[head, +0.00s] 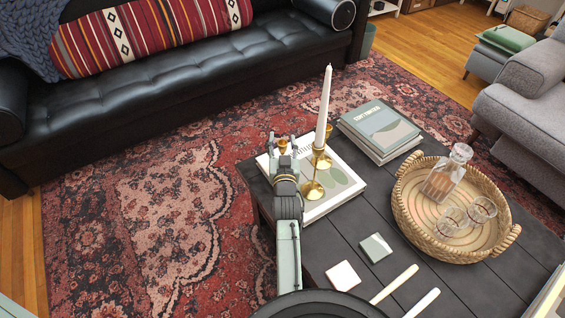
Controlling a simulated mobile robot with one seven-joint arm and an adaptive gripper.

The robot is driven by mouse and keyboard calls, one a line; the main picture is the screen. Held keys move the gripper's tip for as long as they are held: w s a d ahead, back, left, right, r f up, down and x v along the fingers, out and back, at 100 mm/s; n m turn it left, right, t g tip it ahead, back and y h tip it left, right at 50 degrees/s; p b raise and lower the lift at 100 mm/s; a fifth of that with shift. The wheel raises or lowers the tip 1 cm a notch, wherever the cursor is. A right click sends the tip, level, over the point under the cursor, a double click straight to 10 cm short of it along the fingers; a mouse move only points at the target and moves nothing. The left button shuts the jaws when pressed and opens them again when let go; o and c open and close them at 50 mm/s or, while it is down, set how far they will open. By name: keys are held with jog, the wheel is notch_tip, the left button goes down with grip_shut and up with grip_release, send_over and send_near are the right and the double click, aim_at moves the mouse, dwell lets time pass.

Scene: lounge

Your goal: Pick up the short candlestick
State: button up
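A short brass candlestick (283,146) shows its cup between the two fingertips of my gripper (283,141), at the left part of the white book on the dark coffee table. The fingers stand apart on either side of the cup; I cannot tell whether they touch it. Its lower part is hidden behind my gripper. A taller brass candlestick (313,189) with an upright white candle (324,108) stands close to the right. Another brass cup (328,131) shows just behind that candle, its lower part mostly hidden.
The white book (347,182) lies under the candlesticks, and stacked books (378,128) lie behind. A woven tray (408,223) holds a decanter (446,174) and glasses (482,209). Coasters (343,276) and loose white candles (394,284) lie at the front. A black sofa (170,95) stands beyond the rug.

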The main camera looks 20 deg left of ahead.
grip_shut()
dwell(0.3)
jog(key=shift+r, duration=0.1)
dwell(0.5)
